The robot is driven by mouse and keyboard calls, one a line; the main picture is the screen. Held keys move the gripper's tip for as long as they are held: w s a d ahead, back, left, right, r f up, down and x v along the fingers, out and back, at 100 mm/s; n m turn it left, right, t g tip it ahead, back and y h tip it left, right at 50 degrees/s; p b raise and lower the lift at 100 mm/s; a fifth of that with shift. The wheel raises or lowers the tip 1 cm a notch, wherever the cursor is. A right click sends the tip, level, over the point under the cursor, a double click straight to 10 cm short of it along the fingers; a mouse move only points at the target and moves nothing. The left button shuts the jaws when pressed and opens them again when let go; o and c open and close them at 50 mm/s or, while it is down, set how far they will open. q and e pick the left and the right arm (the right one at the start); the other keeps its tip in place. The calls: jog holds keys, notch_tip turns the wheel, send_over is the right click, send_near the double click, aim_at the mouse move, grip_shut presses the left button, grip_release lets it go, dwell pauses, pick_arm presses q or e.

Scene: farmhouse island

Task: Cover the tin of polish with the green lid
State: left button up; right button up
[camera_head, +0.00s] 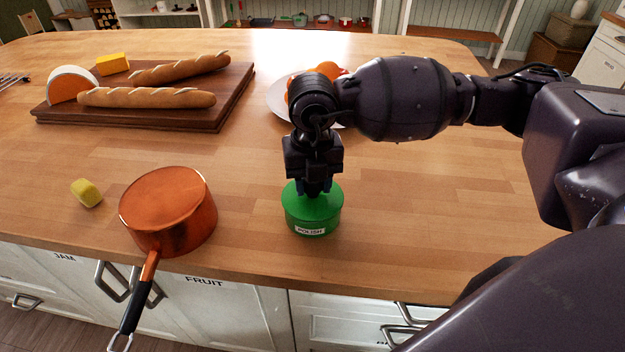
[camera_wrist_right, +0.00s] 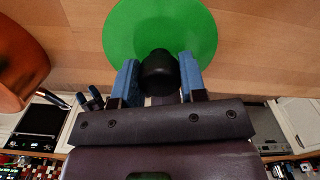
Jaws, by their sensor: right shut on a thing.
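The green tin of polish (camera_head: 331,218) stands upright near the front edge of the wooden island, its white POLISH label facing me. The green lid (camera_head: 331,197) is on top of the tin, level as far as I can see, and no gap shows between them. In the right wrist view the lid (camera_wrist_right: 125,28) is a green disc with a dark knob (camera_wrist_right: 158,70). My right gripper (camera_head: 314,191) points down from above, its blue fingers (camera_wrist_right: 159,77) shut on the knob. The tin is hidden below the lid in the wrist view. My left gripper is out of view.
A copper pan (camera_head: 168,205) stands left of the tin, its handle over the front edge. A yellow block (camera_head: 86,193) lies farther left. A board (camera_head: 215,105) with bread and cheese and a plate (camera_head: 281,98) with orange food are behind. The counter right of the tin is clear.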

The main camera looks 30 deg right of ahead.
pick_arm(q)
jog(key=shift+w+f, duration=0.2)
pick_arm(e)
jog(key=shift+f, duration=0.55)
jog(key=o, duration=1)
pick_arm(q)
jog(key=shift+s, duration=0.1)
pick_arm(e)
jog(key=shift+o, duration=0.2)
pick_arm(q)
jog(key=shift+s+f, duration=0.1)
pick_arm(e)
jog(key=shift+r, duration=0.1)
jog(key=shift+r+p, duration=0.3)
jog(key=shift+r, duration=0.45)
jog(key=shift+r+p, duration=1.25)
jog(key=shift+r, duration=0.95)
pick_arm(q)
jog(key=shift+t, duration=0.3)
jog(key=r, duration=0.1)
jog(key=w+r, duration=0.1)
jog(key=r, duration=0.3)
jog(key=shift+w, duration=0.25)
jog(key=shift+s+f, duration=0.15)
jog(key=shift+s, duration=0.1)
